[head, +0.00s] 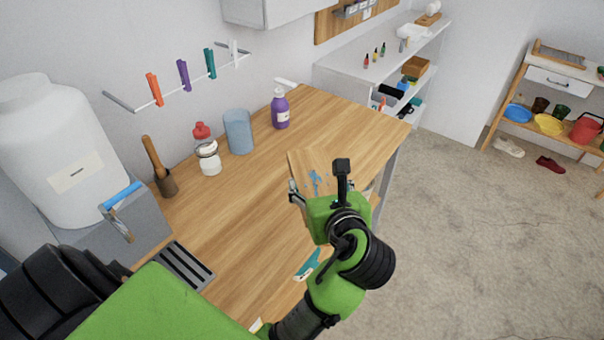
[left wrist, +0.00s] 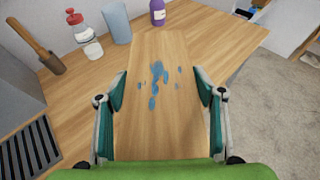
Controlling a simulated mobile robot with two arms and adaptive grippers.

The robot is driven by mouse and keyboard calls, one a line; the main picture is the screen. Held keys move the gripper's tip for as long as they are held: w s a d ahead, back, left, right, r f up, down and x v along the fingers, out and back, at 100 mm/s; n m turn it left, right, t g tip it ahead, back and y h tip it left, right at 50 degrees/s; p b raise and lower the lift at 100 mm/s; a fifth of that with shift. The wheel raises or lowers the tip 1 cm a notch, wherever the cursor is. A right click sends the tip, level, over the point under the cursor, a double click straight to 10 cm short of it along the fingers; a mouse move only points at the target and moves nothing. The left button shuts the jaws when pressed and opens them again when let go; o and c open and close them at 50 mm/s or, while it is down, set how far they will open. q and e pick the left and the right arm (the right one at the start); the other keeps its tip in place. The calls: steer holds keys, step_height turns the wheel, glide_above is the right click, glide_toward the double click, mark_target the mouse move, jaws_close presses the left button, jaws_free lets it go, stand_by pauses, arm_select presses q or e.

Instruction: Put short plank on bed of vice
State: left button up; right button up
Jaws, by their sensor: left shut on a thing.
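The short plank (head: 301,163) is light wood with blue paint splashes. My left gripper (head: 318,180) is shut on it, one finger at each side edge, over the right part of the wooden worktop. In the left wrist view the plank (left wrist: 160,115) lies between the two teal-padded fingers of my left gripper (left wrist: 160,82) and reaches away from it. The arm and gripper hide part of the plank in the head view. I cannot tell how far it is above the worktop. I do not see a vice in either view. My right gripper is not in view.
A mallet (head: 159,170), a red-topped bottle (head: 207,155), a blue cup (head: 238,132) and a purple bottle (head: 280,108) stand along the wall side of the worktop (head: 225,215). A slotted grey grate (head: 178,266) is at left. A teal item (head: 308,265) lies near my arm.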

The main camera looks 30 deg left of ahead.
mark_target(304, 165)
arm_select(q)
steer(key=shift+m+t+h, duration=0.3)
steer(key=shift+t, duration=0.1)
steer(key=x, duration=0.5)
steer(key=a+x, duration=0.1)
steer(key=x, duration=0.1)
steer(key=shift+s+a+r+b, duration=0.1)
steer(key=shift+a+r+b, duration=0.2)
steer(key=shift+b, duration=0.1)
steer(key=shift+w+a, duration=0.4)
steer(key=shift+a, duration=0.1)
steer(key=w+a+f, duration=0.1)
steer(key=w+f, duration=0.2)
steer(key=w+a+f, duration=0.2)
steer(key=w, duration=0.2)
steer(key=w+a+f, duration=0.2)
steer(key=w+f, duration=0.1)
steer(key=w, duration=0.1)
steer(key=shift+w+a+f, duration=0.2)
steer(key=shift+w+f, duration=0.05)
steer(key=shift+f, duration=0.1)
steer(key=shift+w+a+f, duration=0.2)
steer(key=shift+w+f, duration=0.15)
steer(key=shift+f, duration=0.15)
steer(key=shift+w+f, duration=0.2)
steer(key=shift+f, duration=1.5)
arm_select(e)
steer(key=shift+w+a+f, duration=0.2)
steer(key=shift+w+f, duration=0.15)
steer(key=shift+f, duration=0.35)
